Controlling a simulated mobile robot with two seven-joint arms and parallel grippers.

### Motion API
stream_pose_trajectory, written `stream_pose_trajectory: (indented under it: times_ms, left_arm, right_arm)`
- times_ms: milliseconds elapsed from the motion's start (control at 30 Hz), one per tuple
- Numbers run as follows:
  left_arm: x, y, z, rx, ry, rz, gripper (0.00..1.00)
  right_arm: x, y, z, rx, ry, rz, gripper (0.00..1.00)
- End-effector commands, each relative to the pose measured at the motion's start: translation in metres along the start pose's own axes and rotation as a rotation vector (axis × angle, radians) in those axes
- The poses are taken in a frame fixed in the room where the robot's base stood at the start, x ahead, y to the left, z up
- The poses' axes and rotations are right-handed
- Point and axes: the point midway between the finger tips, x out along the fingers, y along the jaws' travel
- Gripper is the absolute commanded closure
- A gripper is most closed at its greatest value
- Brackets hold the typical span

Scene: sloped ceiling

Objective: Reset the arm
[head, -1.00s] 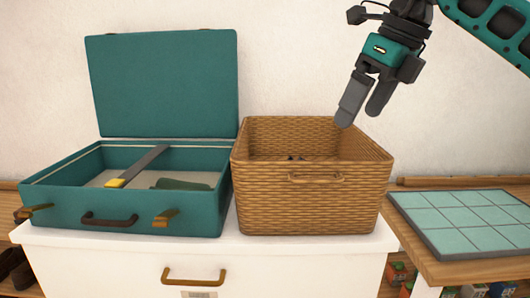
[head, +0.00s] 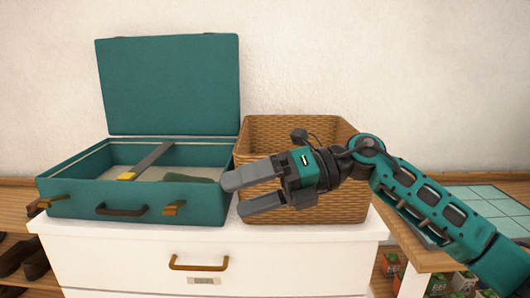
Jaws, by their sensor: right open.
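My right gripper (head: 232,194) is open and empty, with its two grey fingers pointing left. It is in front of the wicker basket (head: 262,130) and hides much of the basket's front. Its fingertips overlap the right end of the open teal suitcase (head: 80,204) in the picture. The right arm (head: 420,200) comes in from the lower right. My left gripper is not in view.
The suitcase and basket stand on a white drawer cabinet (head: 110,250). A grey bar with a yellow end (head: 150,160) and a dark green item (head: 188,178) lie in the suitcase. A tiled teal board (head: 500,203) lies on the wooden table at right.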

Motion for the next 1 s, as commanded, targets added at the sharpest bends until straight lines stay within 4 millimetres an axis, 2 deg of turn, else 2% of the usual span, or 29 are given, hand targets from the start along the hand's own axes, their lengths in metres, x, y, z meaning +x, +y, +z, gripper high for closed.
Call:
stream_pose_trajectory:
  times_ms: [33,100,267,467,567,667,767,867,1000]
  left_arm:
    - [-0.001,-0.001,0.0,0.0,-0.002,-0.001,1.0]
    - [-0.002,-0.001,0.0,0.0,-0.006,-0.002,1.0]
    - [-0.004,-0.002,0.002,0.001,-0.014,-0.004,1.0]
    - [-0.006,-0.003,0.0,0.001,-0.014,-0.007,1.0]
    - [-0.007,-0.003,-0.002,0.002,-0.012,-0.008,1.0]
    - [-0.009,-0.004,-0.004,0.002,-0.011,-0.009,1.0]
    - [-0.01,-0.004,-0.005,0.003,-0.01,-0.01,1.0]
    - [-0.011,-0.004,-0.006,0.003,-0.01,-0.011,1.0]
    - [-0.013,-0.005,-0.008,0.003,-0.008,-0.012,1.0]
  right_arm:
    - [0.009,0.0,-0.005,0.067,-0.062,0.09,0.0]
    - [0.016,0.0,-0.008,0.158,-0.156,0.199,0.0]
    - [0.015,-0.011,-0.013,0.4,-0.391,0.413,0.0]
    - [-0.007,-0.052,-0.03,0.753,-0.708,0.604,0.0]
    - [-0.021,-0.083,-0.05,0.948,-0.872,0.667,0.0]
    - [-0.036,-0.118,-0.081,1.15,-1.038,0.705,0.0]
    - [-0.049,-0.154,-0.122,1.36,-1.202,0.72,0.0]
    - [-0.059,-0.186,-0.175,1.575,-1.364,0.713,0.0]
    - [-0.067,-0.218,-0.263,1.869,-1.576,0.664,0.0]
